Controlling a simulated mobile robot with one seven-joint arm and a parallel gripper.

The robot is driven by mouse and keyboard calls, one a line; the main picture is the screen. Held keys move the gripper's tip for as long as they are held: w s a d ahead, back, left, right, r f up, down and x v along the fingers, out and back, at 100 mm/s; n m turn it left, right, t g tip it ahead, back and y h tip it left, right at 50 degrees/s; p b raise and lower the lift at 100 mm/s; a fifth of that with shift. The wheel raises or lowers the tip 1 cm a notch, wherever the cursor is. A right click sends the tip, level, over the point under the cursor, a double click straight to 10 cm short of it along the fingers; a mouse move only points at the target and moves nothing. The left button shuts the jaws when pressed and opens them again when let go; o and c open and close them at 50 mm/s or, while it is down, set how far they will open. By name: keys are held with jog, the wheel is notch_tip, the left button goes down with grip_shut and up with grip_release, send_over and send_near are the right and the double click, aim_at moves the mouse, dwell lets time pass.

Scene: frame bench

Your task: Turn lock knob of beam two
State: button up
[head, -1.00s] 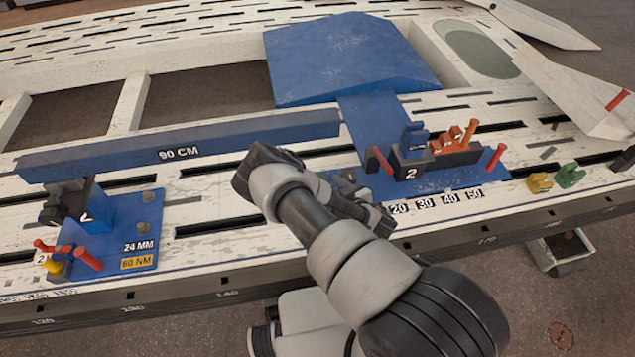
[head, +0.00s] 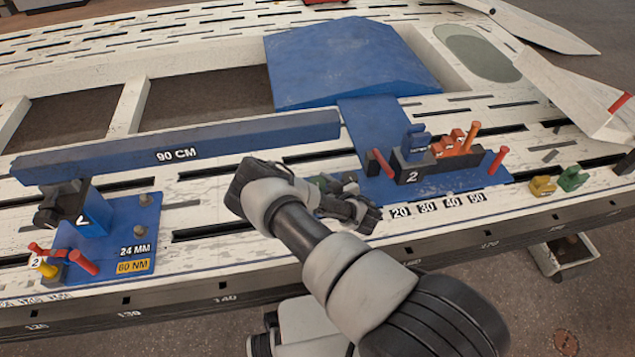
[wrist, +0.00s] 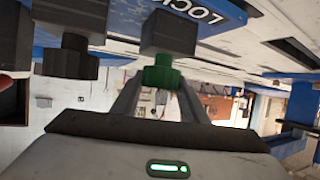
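The blue beam marked 90 CM (head: 110,160) lies across the left and middle of the bench. Its left end is by a dark and blue stand with a number tag (head: 86,220), hard to read. My gripper (head: 345,205) is by the bench's front, below the beam's right end, partly hidden by my arm. In the wrist view my gripper (wrist: 160,85) has its fingertips against both sides of a green knob-like piece (wrist: 160,70). A dark block (wrist: 168,34) is directly above that piece. A blue plate with partly cut-off lettering, LOCK (wrist: 205,12), is beside it.
A dark holder marked 2 (head: 412,175) with blue and orange pieces and red handles stands right of my gripper. Yellow (head: 541,185) and green (head: 572,178) pieces sit farther right. A red-handled tool (head: 82,262) lies front left. Another dark knob (wrist: 70,58) is left in the wrist view.

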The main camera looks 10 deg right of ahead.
jog(key=shift+s+d+f+n+g+y+p, duration=0.2)
jog(key=shift+s+n+g+y+p, duration=0.15)
jog(key=shift+p, duration=0.75)
jog(key=shift+w+a+n+y+p, duration=0.15)
jog(key=shift+n+y+p, duration=0.1)
jog(key=shift+y+p, duration=0.15)
jog(key=shift+w, duration=0.1)
jog(key=o, duration=1.1)
jog(key=shift+a+r, duration=0.1)
jog(key=shift+r, duration=0.05)
jog(key=shift+c, duration=0.2)
jog(key=p+v, duration=0.4)
jog(key=v, duration=1.3)
jog(key=shift+d, duration=0.25)
jog(key=shift+r, duration=0.15)
